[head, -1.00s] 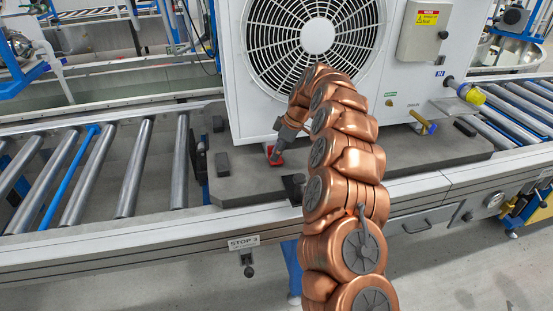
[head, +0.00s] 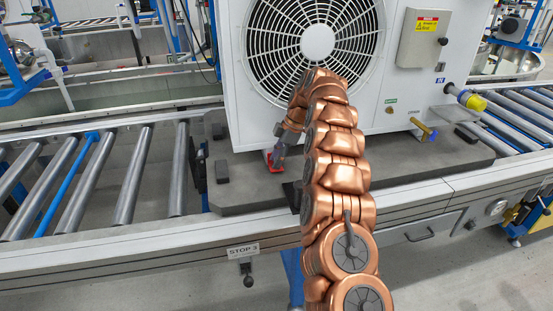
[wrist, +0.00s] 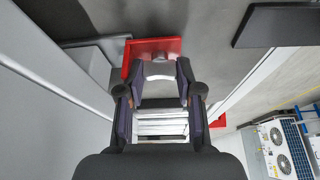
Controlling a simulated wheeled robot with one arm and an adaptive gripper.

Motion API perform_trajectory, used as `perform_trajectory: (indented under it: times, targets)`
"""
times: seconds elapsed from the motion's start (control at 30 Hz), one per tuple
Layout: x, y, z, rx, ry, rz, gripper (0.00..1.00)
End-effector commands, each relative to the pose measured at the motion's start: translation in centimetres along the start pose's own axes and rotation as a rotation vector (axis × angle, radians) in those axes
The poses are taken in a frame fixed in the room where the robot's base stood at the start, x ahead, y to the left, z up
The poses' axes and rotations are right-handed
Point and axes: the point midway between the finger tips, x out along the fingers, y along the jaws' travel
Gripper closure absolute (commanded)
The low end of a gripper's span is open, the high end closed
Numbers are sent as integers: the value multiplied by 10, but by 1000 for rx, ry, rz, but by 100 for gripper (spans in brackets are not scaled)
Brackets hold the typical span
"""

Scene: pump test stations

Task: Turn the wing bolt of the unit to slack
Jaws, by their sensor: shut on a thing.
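The unit (head: 408,101) is a white cabinet with a big round fan grille, standing on a dark grey pallet. A red clamp piece (head: 267,158) sits at its lower left foot and shows as a red plate in the wrist view (wrist: 166,47). My gripper (head: 277,157) reaches down at this red piece. In the wrist view its fingers (wrist: 158,84) stand either side of a pale metal part, which I take to be the wing bolt (wrist: 158,71). The gripper is shut on it. Much of the bolt is hidden, so its turn angle is unclear.
The dark pallet (head: 240,196) lies on a roller conveyor (head: 128,180). Small dark blocks (head: 222,170) sit on the pallet at left.

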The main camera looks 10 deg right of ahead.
Motion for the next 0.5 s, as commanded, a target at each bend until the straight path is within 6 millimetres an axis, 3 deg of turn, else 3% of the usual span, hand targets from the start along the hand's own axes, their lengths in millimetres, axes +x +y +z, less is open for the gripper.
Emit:
perform_trajectory:
  times: [0.17, 0.2, 0.4, 0.5]
  targets:
    - [0, 0, 1, 2, -1, -2, 100]
    - [0, 0, 1, 2, -1, -2, 63]
    - [0, 0, 1, 2, -1, -1, 42]
    - [0, 0, 0, 2, -1, -1, 40]
